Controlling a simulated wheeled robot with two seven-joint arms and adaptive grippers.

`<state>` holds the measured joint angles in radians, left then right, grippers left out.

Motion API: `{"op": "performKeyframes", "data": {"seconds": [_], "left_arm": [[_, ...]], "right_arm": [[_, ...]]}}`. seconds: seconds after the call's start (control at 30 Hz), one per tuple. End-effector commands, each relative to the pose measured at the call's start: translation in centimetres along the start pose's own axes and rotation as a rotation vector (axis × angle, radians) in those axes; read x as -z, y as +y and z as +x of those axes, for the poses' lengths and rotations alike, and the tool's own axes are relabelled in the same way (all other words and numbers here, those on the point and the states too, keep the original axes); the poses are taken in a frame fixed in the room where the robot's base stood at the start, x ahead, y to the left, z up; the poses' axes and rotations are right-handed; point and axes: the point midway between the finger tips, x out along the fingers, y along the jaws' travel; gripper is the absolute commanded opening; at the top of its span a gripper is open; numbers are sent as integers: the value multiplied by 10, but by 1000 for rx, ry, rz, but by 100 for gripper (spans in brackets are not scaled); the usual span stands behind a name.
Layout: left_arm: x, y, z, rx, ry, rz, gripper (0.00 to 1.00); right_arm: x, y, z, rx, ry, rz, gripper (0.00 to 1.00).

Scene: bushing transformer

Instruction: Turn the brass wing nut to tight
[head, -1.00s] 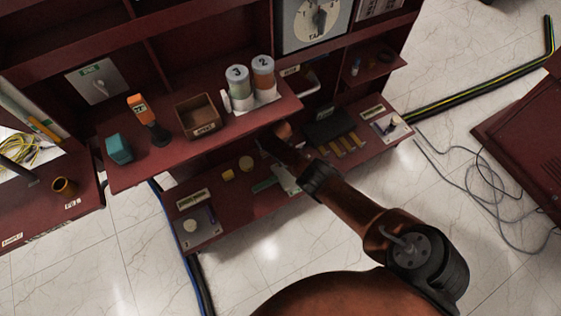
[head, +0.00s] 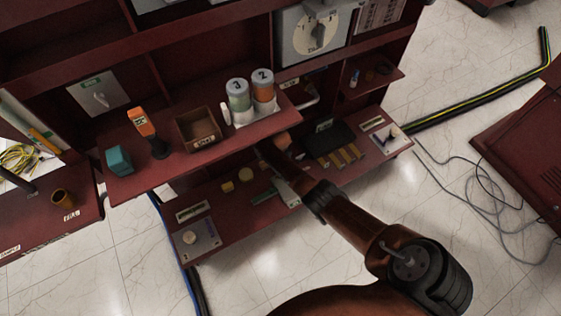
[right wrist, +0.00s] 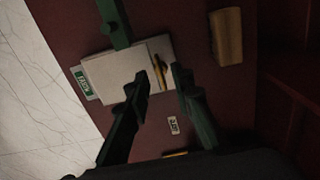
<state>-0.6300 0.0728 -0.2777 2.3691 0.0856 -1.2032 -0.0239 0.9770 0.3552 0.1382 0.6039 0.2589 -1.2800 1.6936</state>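The brass wing nut (right wrist: 159,66) shows in the right wrist view as a thin upright golden piece on a pale plate (right wrist: 112,74) with a green label. My right gripper (right wrist: 159,76) is open. Its two dark green fingers stand on either side of the wing nut, with gaps visible; contact cannot be told. In the head view my right arm reaches into the lower shelf, and the pale plate (head: 287,192) shows partly beside the wrist. The wing nut is hidden there by my arm. My left gripper is not in view.
A green bar (right wrist: 115,24) lies by the plate, and a yellowish block (right wrist: 227,38) is to its right. The upper shelf (head: 150,178) overhangs the work area, with two canisters (head: 250,94) and an open box (head: 199,129) on it. A dark tray (head: 328,139) lies right of my arm.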

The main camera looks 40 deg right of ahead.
Motion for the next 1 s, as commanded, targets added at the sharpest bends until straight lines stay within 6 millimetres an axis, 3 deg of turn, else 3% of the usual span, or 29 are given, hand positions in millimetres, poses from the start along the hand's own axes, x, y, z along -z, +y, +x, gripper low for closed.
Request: {"op": "performKeyframes", "data": {"seconds": [0.53,0.7,1.0], "left_arm": [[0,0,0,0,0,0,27],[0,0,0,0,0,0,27],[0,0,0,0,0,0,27]], "right_arm": [[3,1,-84,2,4,6,22],[4,1,-94,0,5,6,22],[4,1,-95,0,5,6,22]]}}
